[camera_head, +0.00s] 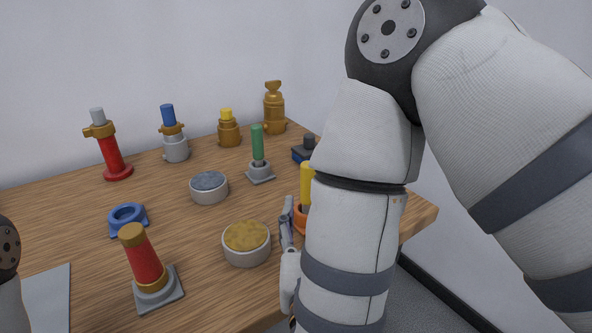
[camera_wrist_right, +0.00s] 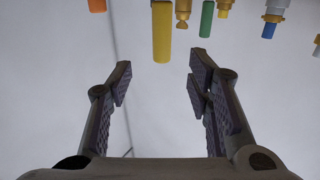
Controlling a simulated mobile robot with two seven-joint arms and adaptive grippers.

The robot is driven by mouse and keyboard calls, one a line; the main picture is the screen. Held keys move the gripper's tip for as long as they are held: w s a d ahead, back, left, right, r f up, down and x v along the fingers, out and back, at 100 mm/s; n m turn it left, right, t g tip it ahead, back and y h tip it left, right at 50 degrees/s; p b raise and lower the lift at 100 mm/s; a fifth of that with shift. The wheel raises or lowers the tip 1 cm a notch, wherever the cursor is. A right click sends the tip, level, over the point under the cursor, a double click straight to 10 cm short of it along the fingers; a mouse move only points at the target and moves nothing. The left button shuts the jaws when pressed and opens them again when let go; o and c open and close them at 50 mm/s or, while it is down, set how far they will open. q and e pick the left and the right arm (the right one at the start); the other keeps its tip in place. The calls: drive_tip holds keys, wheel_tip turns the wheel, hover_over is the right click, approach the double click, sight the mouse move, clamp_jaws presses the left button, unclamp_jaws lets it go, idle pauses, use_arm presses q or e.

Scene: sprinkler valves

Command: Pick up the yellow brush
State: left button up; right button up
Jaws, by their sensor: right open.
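The yellow brush (camera_head: 307,182) is an upright yellow cylinder standing in an orange base (camera_head: 299,218) near the table's right side. My right arm hides part of it in the head view. In the right wrist view the yellow brush (camera_wrist_right: 162,33) hangs from the top edge, with its base out of frame. My right gripper (camera_head: 287,218) is just left of the brush in the head view, partly hidden by my arm. In the wrist view the right gripper (camera_wrist_right: 160,68) is open and empty, with the brush beyond and between its fingertips. My left gripper is out of view.
Near the right gripper are a round tub with a yellow top (camera_head: 246,242), a green cylinder on a grey base (camera_head: 258,143) and a dark blue block (camera_head: 302,152). Several valves stand at the back. A red cylinder (camera_head: 144,262) stands at the front left of the wooden table (camera_head: 75,198).

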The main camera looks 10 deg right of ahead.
sight(307, 193)
drive_tip(key=b+x, duration=0.2)
drive_tip(key=x, duration=0.9)
drive_tip(key=shift+w+a+r, duration=0.1)
drive_tip(key=shift+w+a, duration=0.05)
drive_tip(key=shift+w, duration=0.05)
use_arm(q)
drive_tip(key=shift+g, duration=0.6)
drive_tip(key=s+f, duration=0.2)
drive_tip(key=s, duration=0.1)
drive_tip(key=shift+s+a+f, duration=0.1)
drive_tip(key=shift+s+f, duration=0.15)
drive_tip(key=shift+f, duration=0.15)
use_arm(e)
clamp_jaws()
